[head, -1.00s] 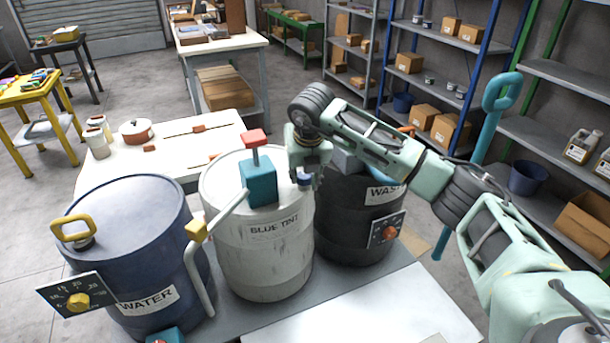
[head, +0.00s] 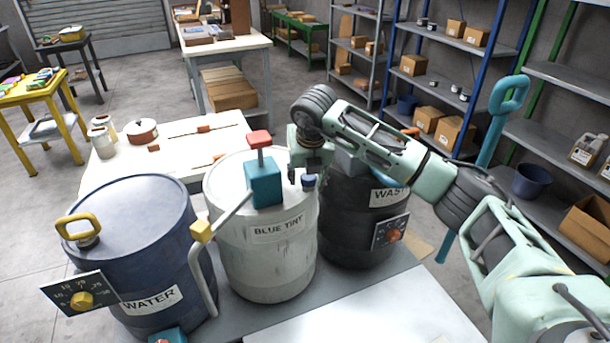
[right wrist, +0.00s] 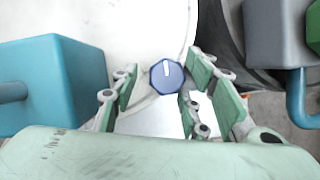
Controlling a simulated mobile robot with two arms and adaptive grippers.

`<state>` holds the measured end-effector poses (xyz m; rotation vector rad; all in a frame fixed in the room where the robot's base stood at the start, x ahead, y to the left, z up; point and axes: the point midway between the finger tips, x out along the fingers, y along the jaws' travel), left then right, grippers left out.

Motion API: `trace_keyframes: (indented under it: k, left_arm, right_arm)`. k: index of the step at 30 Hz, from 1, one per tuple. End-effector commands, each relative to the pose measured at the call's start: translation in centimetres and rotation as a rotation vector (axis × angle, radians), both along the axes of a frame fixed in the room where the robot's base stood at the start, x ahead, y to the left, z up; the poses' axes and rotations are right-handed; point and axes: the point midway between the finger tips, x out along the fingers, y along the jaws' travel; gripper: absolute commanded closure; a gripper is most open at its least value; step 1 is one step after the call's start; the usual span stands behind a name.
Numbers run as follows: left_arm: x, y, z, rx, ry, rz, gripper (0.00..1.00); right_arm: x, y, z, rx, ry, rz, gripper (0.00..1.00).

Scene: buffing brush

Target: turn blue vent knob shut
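The blue vent knob (head: 309,182) is a small round knob with a white mark, near the right rim of the light-coloured BLUE TINT drum (head: 265,262). My right gripper (head: 304,176) is above the drum top at the knob. In the right wrist view the knob (right wrist: 167,76) lies between the tips of the green fingers (right wrist: 158,88). A gap shows to the left finger; the right fingers are very close to the knob, and I cannot tell whether they touch it. The fingers are apart and not clamped. My left gripper is out of view.
A teal pump box (head: 263,184) with a red handle stands on the drum, left of the gripper. The dark WASTE drum (head: 345,235) is close on the right, and the blue WATER drum (head: 135,240) on the left. A grey bench top (head: 240,322) lies under them.

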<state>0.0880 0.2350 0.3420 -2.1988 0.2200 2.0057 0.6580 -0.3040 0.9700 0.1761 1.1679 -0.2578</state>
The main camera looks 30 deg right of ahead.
Motion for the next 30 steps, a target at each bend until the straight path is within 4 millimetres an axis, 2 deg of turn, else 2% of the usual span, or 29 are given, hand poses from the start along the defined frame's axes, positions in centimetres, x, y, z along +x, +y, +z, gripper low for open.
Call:
trace_keyframes:
  k: [4,7,15,21,30]
  left_arm:
    - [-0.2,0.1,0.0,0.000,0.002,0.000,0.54]
    - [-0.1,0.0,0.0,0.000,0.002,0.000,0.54]
    - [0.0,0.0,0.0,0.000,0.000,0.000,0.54]
    - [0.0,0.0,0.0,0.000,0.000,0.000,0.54]
    - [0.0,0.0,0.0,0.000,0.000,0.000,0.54]
  right_arm:
    - [-0.1,0.0,0.4,-0.001,-0.001,0.000,0.58]
    - [-0.5,0.1,1.6,-0.001,-0.003,-0.001,0.58]
    - [-2.5,0.8,6.9,0.000,-0.005,0.001,0.58]
    - [-3.8,1.2,9.9,0.001,-0.002,0.001,0.58]
    - [-4.4,1.4,11.1,0.001,0.000,0.000,0.58]
